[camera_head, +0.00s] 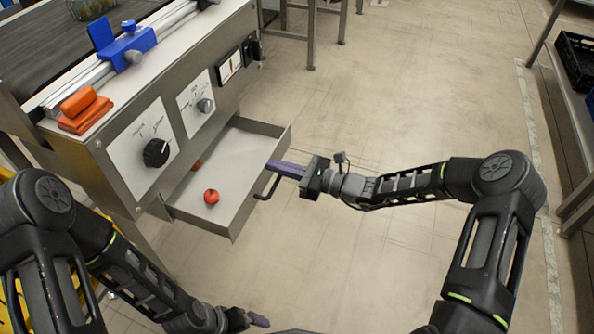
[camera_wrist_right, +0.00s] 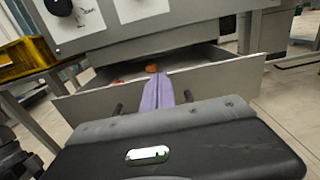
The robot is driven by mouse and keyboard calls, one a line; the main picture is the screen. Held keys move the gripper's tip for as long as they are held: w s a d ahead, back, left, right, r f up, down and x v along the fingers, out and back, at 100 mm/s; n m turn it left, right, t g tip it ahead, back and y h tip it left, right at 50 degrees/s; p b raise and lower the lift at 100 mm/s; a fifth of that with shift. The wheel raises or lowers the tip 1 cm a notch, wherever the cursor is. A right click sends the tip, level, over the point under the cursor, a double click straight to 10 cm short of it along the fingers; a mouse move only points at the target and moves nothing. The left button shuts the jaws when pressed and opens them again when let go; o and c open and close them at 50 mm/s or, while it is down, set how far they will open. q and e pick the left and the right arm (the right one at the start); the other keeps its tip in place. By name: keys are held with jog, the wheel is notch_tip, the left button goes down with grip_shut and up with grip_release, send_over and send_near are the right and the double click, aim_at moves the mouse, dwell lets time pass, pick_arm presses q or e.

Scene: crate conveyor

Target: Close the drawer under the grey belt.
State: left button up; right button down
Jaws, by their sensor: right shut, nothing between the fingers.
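The drawer (camera_head: 232,224) under the grey belt is pulled open, with a red round fruit (camera_head: 211,197) inside and part of another reddish item (camera_head: 196,165) near its back. A dark bar handle (camera_head: 268,187) is on the drawer front. My right gripper (camera_head: 272,165) is shut and empty, its purple fingers at the drawer front near the handle. In the right wrist view the shut fingers (camera_wrist_right: 157,90) overlap the drawer front (camera_wrist_right: 205,92); whether they touch it I cannot tell. My left gripper (camera_head: 258,320) is low at the bottom of the head view, its jaws unclear.
The grey belt (camera_head: 60,45) runs above the control panel with dials (camera_head: 156,152). An orange folded item (camera_head: 84,108) and a blue clamp (camera_head: 125,45) lie on its edge. A black crate (camera_head: 575,60) stands on a rack at right. The floor between is clear.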

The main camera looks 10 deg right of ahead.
pick_arm(q)
jog(key=shift+w+a+f+b, duration=0.15)
jog(key=shift+f+b, duration=0.4)
jog(key=shift+f, duration=0.05)
jog(key=shift+w+a+f+b, duration=0.15)
jog(key=shift+f+b, duration=0.4)
pick_arm(e)
send_over(248, 173)
jog(key=x, duration=0.5)
jog(key=shift+s, duration=0.15)
jog(key=shift+d, duration=0.15)
jog(key=p+v, duration=0.1)
jog(key=v, duration=0.3)
jog(key=shift+d+r, duration=0.1)
jog(key=shift+d, duration=0.1)
pick_arm(q)
jog(key=shift+s+d+r+p, duration=0.5)
jog(key=shift+s+r, duration=0.1)
jog(key=shift+r, duration=0.15)
jog(key=shift+s+d+r+p, duration=0.5)
jog(key=shift+s+r, duration=0.1)
jog(key=shift+r, duration=0.15)
pick_arm(e)
jog(key=shift+v, duration=4.8)
jog(key=shift+s+a, duration=0.1)
